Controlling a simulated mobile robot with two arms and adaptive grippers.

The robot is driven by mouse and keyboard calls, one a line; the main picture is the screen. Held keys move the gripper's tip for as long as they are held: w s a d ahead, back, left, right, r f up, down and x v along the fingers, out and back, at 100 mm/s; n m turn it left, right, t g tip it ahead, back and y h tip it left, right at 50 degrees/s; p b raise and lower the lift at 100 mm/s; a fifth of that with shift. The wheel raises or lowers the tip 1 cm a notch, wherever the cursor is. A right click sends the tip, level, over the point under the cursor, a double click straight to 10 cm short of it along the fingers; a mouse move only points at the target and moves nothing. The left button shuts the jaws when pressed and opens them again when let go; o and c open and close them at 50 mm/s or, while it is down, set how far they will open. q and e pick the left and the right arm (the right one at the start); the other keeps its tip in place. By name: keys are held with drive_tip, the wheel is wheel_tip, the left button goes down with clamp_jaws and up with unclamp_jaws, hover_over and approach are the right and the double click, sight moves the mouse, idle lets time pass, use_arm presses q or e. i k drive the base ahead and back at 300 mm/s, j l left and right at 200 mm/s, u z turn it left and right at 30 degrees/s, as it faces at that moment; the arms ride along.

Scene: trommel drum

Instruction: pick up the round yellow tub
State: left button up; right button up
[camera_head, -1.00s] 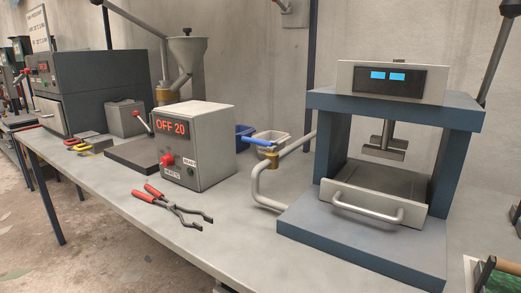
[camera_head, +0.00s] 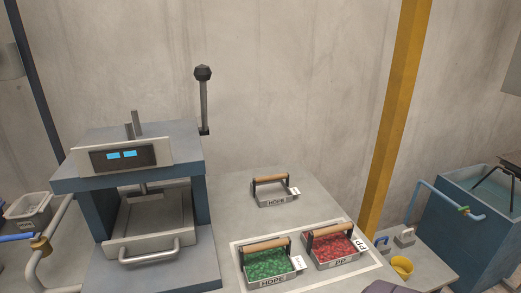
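The round yellow tub (camera_head: 402,267) stands upright on the low grey surface at the lower right, just right of the yellow post. It is small in the picture, and its open top faces up. Neither of my grippers shows in the head view, so I cannot see whether they are open or shut. A dark shape at the bottom edge, just below the tub, is cut off and I cannot tell what it is.
A blue press (camera_head: 135,200) stands at left. The yellow post (camera_head: 396,120) rises left of the tub. A blue water tank (camera_head: 470,230) stands at right.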

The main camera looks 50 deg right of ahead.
sight(403, 267)
drive_tip(key=z, duration=2.85)
drive_tip(key=i+l+u, duration=0.1)
drive_tip(key=l, duration=0.25)
drive_tip(key=i+l, duration=0.15)
drive_tip(key=l, duration=0.2)
drive_tip(key=i+l+u, duration=0.15)
drive_tip(key=l, duration=0.25)
drive_tip(key=i+l+u, duration=0.1)
drive_tip(key=l, duration=0.25)
drive_tip(key=i+l+u, duration=0.1)
drive_tip(key=l, duration=0.3)
